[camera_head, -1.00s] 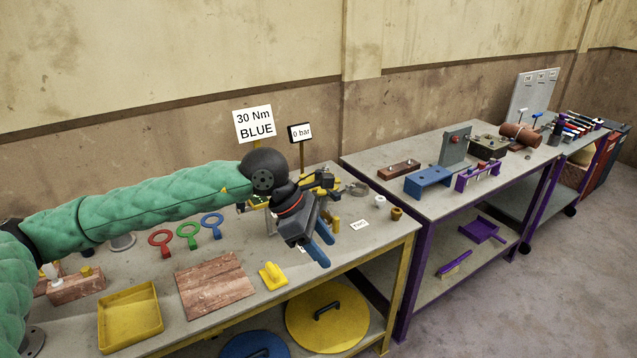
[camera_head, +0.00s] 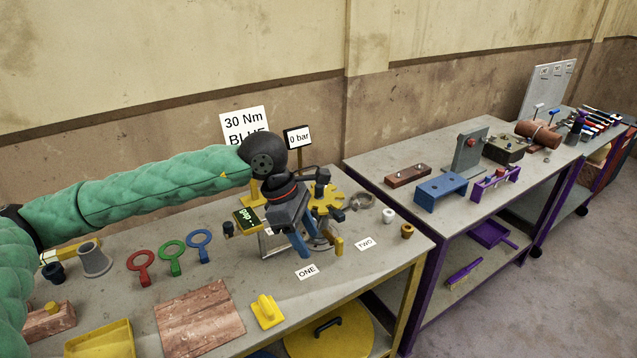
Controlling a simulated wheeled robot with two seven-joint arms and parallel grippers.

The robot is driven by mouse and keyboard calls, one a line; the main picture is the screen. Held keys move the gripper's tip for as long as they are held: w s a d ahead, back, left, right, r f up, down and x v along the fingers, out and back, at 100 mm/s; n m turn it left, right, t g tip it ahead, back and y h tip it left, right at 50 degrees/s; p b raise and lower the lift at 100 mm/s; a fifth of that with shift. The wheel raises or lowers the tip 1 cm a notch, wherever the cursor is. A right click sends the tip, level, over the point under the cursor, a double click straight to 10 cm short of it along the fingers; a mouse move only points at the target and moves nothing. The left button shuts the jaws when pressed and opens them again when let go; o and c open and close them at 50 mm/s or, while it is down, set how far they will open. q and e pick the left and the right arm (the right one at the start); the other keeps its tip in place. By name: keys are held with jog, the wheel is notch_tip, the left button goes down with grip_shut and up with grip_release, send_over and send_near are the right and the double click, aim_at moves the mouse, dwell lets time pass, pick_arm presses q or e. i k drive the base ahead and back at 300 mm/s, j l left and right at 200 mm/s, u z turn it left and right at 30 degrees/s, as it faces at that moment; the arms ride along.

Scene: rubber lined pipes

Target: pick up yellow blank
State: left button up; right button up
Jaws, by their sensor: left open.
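My left gripper (camera_head: 314,247) is over the right part of the near table, with its blue fingers apart and pointing down. Nothing shows between them. A yellow star-shaped piece (camera_head: 329,197) stands just behind it, partly hidden. A yellow disc with a black handle (camera_head: 350,338) lies on the lower shelf. A small yellow piece with a raised grip (camera_head: 267,311) lies near the table's front edge, apart from the gripper. I cannot tell which of these yellow things is the blank. My right gripper is not in view.
Cards ONE (camera_head: 306,272) and TWO (camera_head: 366,243) lie on the near table. Red (camera_head: 141,266), green (camera_head: 172,256) and blue (camera_head: 200,244) rings stand left of the gripper. The 0 bar sign (camera_head: 298,137) stands behind. A purple-framed table (camera_head: 372,166) adjoins at right.

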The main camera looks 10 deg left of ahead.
aim_at(321, 198)
jog(key=i+j, duration=0.2)
jog(key=i, duration=0.25)
jog(key=i+j, duration=0.15)
jog(key=i, duration=0.3)
